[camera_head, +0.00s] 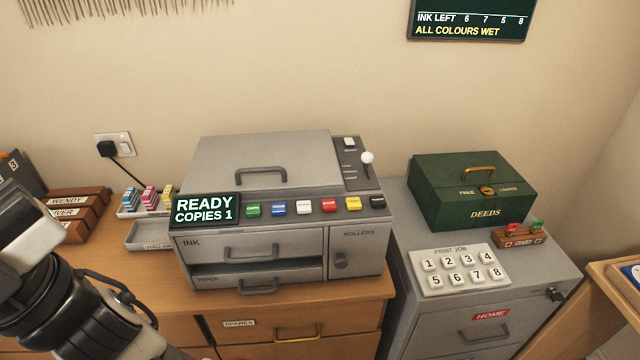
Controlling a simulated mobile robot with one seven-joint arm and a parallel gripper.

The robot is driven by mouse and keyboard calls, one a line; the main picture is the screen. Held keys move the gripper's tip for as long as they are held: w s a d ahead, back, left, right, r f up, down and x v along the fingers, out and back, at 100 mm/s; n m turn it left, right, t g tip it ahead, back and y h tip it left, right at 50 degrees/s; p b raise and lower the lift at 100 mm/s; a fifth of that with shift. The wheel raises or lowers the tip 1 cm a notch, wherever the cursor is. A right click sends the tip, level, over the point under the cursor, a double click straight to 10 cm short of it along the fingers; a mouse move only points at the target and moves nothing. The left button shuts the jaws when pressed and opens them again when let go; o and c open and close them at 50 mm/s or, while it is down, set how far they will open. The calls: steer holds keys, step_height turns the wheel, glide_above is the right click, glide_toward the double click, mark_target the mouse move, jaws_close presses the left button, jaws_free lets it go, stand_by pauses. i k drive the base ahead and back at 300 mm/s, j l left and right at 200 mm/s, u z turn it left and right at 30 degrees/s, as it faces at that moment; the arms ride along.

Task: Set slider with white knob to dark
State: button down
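A slider with a white knob (367,158) is on the dark strip at the right of the grey copier's (260,158) top. The knob stands up about midway along the strip, at its right side. Small labels beside it are too small to read. A white button (349,142) sits at the strip's far end. The copier's display (206,209) reads READY, COPIES 1. My arm comes in at the lower left, well apart from the copier. My gripper is not clearly visible.
Coloured buttons (304,207) line the copier's front edge. A green deeds box (472,190) and a numbered print-job keypad (459,270) stand on the grey cabinet at right. Ink cartridges (149,197) and wooden name blocks (80,208) lie left. A wall screen (470,20) reads ALL COLOURS WET.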

mark_target(367, 157)
steer(key=i+l+z, duration=0.1)
steer(key=l, duration=0.3)
steer(key=i+l, duration=0.15)
steer(key=l, duration=0.25)
steer(key=i, duration=0.5)
steer(key=l+z, duration=0.05)
